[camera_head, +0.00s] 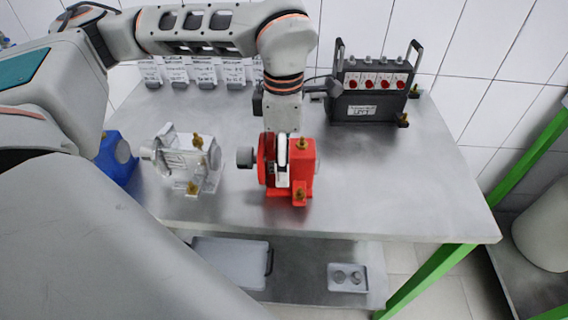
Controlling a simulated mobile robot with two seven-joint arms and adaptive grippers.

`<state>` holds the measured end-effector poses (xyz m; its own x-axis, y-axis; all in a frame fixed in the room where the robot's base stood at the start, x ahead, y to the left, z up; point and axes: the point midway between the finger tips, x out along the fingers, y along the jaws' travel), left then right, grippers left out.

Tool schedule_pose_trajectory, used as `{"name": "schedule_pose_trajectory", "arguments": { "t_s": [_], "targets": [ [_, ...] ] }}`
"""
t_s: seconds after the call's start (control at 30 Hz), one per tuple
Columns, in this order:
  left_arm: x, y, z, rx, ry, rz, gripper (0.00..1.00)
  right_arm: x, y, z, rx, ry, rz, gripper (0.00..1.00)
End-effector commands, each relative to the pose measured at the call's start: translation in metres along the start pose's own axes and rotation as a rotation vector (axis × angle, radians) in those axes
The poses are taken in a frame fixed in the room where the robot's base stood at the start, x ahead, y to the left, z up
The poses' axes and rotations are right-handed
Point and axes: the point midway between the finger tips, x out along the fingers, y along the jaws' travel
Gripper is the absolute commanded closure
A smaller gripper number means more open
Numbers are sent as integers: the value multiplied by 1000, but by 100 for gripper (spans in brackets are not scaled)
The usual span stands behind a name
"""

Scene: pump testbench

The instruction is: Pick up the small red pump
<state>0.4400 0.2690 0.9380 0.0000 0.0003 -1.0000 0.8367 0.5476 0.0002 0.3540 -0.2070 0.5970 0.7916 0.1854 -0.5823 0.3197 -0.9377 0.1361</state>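The small red pump (303,165) stands upright on the grey metal table, near the middle of the head view. It has a round grey end on its left side and brass-coloured fittings at top and bottom right. My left gripper (282,158) points straight down at the red pump, and its fingers overlap the pump's left-middle part. The fingers look close to or touching the pump. Their spacing, and whether they grip it, cannot be made out from this angle. My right gripper is not in view.
A silver pump (183,160) stands left of the red one. A blue pump (117,158) is partly hidden behind my arm. A black control box (368,92) with red buttons stands at the back right. The table's right side (400,175) is clear. A lower shelf holds trays.

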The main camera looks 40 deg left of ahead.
Motion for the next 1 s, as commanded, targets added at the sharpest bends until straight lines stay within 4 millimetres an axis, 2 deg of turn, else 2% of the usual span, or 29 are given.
{"name": "schedule_pose_trajectory", "arguments": {
  "t_s": [0.03, 0.1, 0.33, 0.37, 0.5, 0.6, 0.87, 1.0],
  "targets": [
    [10, 0, -1, -1, 3, -3, 39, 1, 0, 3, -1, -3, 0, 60],
    [17, 0, 0, -1, 2, -2, 39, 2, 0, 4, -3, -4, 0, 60],
    [18, 0, 0, 0, -1, 0, 39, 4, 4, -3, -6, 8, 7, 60],
    [18, 0, 0, -1, -1, 0, 42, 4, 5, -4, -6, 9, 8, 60],
    [18, 0, 0, -1, 0, 0, 78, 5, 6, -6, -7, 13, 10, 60],
    [18, 0, 0, -1, 0, 0, 100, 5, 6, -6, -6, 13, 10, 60],
    [16, 1, 0, -1, -3, 2, 100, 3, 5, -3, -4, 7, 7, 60],
    [7, 1, 1, -2, -4, 5, 100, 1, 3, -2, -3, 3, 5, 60]
  ]
}}
